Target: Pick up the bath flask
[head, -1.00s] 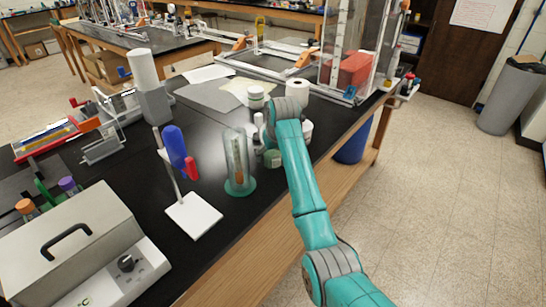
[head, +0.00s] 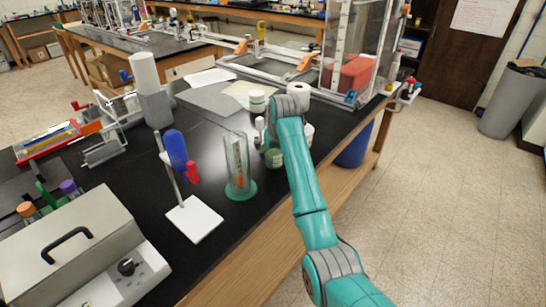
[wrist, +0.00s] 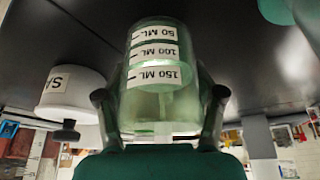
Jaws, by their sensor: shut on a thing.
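The flask is a clear, green-tinted glass vessel (wrist: 160,95) with white labels reading 50, 100 and 150 ML, upside down in the wrist view. The two dark fingers of my gripper (wrist: 160,112) are shut on it, one on each side. In the head view a greenish part of the flask (head: 274,159) shows just left of my arm; the arm hides most of my gripper. I cannot tell whether the flask touches the black bench top.
A glass cylinder (head: 237,160) on a green base stands close left of the flask. A white jar (wrist: 72,92) is close on the other side. A stand with a white base (head: 195,220) and a grey box with a dial (head: 75,240) are nearer. The bench edge runs under my arm.

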